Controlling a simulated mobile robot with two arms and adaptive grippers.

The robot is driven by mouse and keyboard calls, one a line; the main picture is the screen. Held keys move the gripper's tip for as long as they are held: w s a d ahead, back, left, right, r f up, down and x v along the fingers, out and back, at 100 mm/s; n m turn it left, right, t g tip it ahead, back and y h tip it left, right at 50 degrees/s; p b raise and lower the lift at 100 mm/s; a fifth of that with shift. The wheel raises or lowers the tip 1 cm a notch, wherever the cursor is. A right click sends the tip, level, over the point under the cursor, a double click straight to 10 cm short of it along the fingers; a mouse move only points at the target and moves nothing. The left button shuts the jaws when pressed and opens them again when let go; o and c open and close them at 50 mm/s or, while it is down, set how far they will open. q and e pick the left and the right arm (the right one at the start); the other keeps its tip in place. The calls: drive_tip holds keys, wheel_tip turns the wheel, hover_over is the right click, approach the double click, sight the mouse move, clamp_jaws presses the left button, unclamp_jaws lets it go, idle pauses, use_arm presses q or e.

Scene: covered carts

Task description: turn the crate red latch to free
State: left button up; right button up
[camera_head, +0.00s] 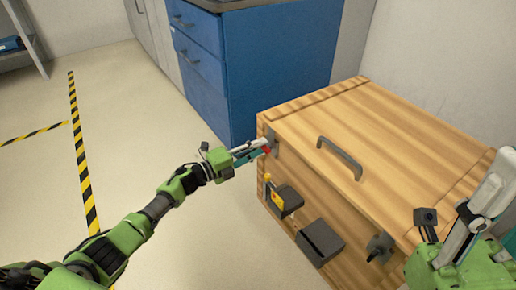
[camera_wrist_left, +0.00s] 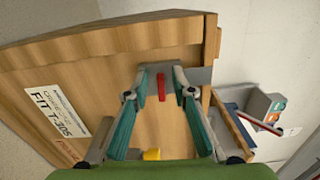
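A wooden crate (camera_head: 372,135) with a closed lid and grey top handle (camera_head: 340,157) stands on the floor. Its red latch (camera_wrist_left: 161,87) sits on a grey plate near the lid edge. In the left wrist view it stands upright between my left gripper's spread fingers (camera_wrist_left: 162,78), with gaps at the sides. In the head view my left gripper (camera_head: 258,149) is at the crate's left upper corner, where red shows at its tip and most of the latch is hidden. My right gripper (camera_head: 490,205) is at the right edge, partly cut off; its opening is unclear.
A yellow-handled part (camera_head: 285,199), a dark box (camera_head: 319,242) and another grey latch (camera_head: 380,247) are on the crate's front. A blue cabinet (camera_head: 268,62) stands close behind. Open floor with striped tape (camera_head: 82,150) lies left.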

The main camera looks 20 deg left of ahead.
use_arm(q)
drive_tip(key=v, duration=1.2)
drive_tip(key=shift+a, duration=0.1)
